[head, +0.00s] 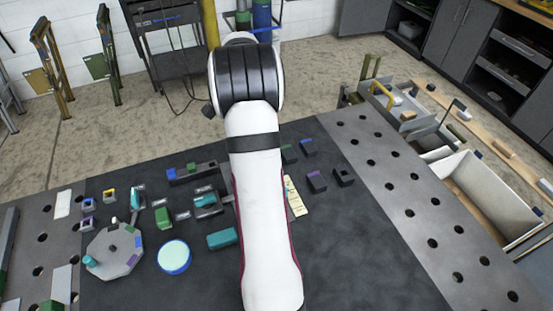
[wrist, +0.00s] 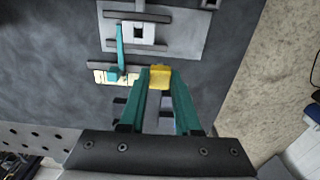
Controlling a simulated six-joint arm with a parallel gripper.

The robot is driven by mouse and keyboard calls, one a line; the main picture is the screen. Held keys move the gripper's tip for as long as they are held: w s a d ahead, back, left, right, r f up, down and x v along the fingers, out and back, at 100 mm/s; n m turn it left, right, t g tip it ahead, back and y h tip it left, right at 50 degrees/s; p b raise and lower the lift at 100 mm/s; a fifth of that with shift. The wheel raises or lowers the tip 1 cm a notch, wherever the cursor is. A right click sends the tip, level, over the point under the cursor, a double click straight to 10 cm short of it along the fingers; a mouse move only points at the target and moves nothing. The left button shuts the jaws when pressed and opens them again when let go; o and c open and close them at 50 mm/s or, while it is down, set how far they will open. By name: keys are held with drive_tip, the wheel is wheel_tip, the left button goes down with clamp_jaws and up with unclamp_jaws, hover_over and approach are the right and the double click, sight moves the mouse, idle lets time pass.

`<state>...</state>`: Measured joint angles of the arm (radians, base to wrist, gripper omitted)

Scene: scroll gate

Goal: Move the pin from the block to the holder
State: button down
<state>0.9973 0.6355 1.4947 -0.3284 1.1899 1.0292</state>
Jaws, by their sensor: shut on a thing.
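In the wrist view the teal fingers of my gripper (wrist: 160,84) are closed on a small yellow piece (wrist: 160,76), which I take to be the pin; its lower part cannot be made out. Just beyond the fingertips is a grey plate with a pale square block (wrist: 138,33) that has a dark square opening. A teal lever-like part (wrist: 119,52) stands left of that block. I cannot tell which fixture is the holder. In the head view my arm hides the gripper and the piece.
In the head view, left of my arm, are a grey octagonal plate (head: 109,252), a round pale disc (head: 174,257), a green block (head: 162,218) and a teal block (head: 222,239). Dark purple-topped blocks (head: 316,181) stand right. The dark mat (head: 360,255) is clear at the front right.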

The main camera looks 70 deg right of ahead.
drive_tip(key=shift+w+a+f, duration=0.25)
drive_tip(key=shift+w+f, duration=0.85)
drive_tip(key=shift+w, duration=1.05)
drive_tip(key=shift+w+a+f, duration=0.2)
drive_tip(key=shift+w+f, duration=0.95)
drive_tip(key=shift+w, duration=0.95)
drive_tip(key=shift+w+a+f, duration=0.25)
drive_tip(key=shift+w+f, duration=0.85)
drive_tip(key=shift+w, duration=1.05)
drive_tip(key=shift+f, duration=1.85)
drive_tip(key=shift+c, duration=0.2)
unclamp_jaws()
drive_tip(key=shift+r, duration=0.1)
wheel_tip(320, 180, up, 7)
